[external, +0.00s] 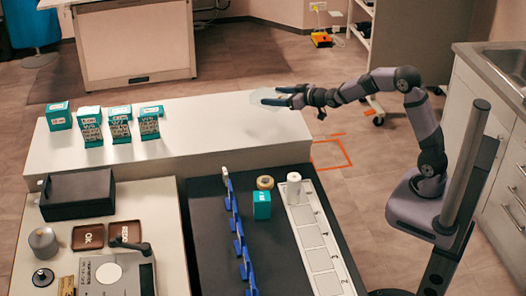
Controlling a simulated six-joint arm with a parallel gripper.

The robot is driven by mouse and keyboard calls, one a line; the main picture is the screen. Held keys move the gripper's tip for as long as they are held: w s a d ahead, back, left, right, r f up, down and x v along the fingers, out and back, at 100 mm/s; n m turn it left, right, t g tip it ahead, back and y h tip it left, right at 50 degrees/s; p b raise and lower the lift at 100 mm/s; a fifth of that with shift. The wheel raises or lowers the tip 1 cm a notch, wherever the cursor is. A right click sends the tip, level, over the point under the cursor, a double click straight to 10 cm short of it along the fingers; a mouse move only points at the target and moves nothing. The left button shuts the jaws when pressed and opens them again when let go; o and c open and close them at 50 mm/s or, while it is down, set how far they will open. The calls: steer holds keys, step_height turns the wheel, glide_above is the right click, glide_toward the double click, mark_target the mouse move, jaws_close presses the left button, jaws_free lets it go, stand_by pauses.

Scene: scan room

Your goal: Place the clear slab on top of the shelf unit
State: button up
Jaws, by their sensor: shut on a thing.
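My gripper (272,98) is shut on the clear slab (259,97), a pale, see-through piece at the fingertips. Both are over the right end of a long white unit (215,122), which I take to be the shelf unit. I cannot tell whether the slab touches its top or is held a little above it. The slab's outline is faint against the white surface.
Several teal-and-white boxes (120,124) stand on the left part of the white top; its middle and right are clear.

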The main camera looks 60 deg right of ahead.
steer(key=shift+f+p, duration=0.7)
steer(key=shift+f, duration=4.15)
steer(key=shift+f, duration=0.25)
steer(key=o, duration=1.5)
steer(key=shift+c, duration=0.2)
steer(key=shift+r, duration=0.1)
steer(key=shift+s, duration=0.1)
steer(key=b+v, duration=0.2)
steer(key=v, duration=1)
